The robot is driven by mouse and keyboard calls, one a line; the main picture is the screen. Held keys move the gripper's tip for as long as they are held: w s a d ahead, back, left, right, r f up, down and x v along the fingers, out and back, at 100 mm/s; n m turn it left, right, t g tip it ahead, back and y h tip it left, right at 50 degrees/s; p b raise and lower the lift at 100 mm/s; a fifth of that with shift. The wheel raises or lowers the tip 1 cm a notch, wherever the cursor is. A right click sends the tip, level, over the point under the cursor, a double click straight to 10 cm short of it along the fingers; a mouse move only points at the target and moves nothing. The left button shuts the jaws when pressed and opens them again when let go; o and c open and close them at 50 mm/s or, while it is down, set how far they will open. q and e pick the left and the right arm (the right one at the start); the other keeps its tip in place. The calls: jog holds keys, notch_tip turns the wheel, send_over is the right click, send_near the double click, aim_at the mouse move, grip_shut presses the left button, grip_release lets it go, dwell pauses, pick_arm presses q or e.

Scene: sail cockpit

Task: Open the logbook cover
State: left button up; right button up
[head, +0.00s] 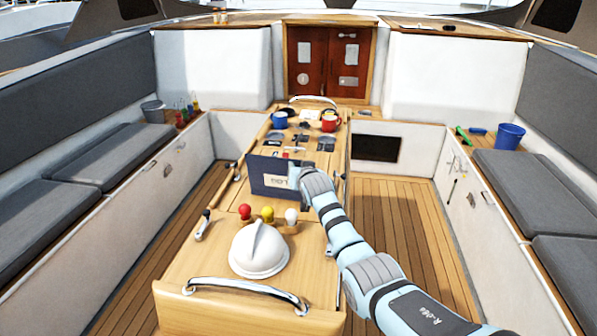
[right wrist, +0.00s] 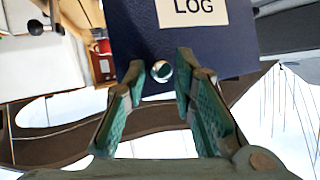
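The logbook's dark blue cover (head: 262,187) is on the middle of the cockpit table in the head view, with its face and pale label towards me. It looks steeply raised; its hinge edge is hard to make out. The right wrist view shows the cover (right wrist: 215,45) close up, with its "LOG" label and a small round shiny knob (right wrist: 160,71) near its edge. My right gripper (right wrist: 163,68) is open, its fingertips either side of the knob with small gaps visible. In the head view my right gripper (head: 301,178) is at the cover's right side. My left gripper is out of view.
A white domed cover (head: 260,250) and red, yellow and white knobs (head: 267,214) are on the table's near part. A blue mug (head: 280,120) and a red mug (head: 329,121) stand beyond the logbook. A metal rail (head: 245,289) edges the near end.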

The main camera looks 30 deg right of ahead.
jog(key=v, duration=1.2)
